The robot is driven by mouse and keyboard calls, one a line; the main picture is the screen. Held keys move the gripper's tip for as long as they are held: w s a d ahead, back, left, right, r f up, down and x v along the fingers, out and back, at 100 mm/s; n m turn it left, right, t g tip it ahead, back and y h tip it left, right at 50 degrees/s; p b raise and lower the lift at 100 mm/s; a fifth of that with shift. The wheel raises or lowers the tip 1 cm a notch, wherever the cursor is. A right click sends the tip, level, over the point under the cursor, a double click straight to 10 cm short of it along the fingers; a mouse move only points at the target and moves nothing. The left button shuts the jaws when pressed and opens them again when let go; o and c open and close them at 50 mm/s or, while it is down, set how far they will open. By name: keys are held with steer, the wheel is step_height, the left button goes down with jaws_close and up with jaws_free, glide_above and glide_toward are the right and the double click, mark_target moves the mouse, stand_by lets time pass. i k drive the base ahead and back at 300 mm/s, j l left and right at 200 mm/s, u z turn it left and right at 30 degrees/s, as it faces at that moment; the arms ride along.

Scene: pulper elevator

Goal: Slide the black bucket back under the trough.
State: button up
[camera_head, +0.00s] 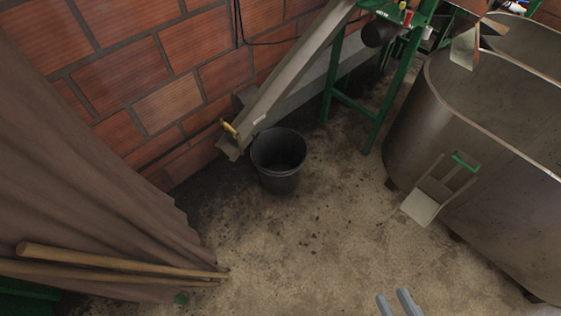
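The black bucket (279,165) stands upright on the dirty floor, near the brick wall. It sits just right of the lower end of the sloping metal trough (285,82). The trough's open lower lip (234,147) ends left of the bucket's rim, and a yellow handle shows near it. The bucket looks dark and empty inside, though its bottom is hard to see. My gripper (397,303) shows at the bottom edge, with two grey fingers apart and nothing visible between them. It is well in front of the bucket and to the right. The rest of it is out of frame.
A large metal tank (480,165) stands on the right, with a green-handled metal piece (440,187) against its side. A green frame (372,100) stands behind the bucket. A brown curtain (90,160) and wooden poles (120,268) are at left. The floor before the bucket is clear.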

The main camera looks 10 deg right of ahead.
mark_target(279, 155)
steer(key=i+l, duration=0.1)
steer(key=i, duration=0.35)
steer(key=i+l+u, duration=0.15)
steer(key=i, duration=0.3)
steer(key=i+l, duration=0.1)
steer(key=i, duration=0.35)
steer(key=i+l+u, duration=0.1)
steer(key=i, duration=0.3)
steer(key=i+l+u, duration=0.1)
steer(key=i+l, duration=0.2)
steer(key=i, duration=0.15)
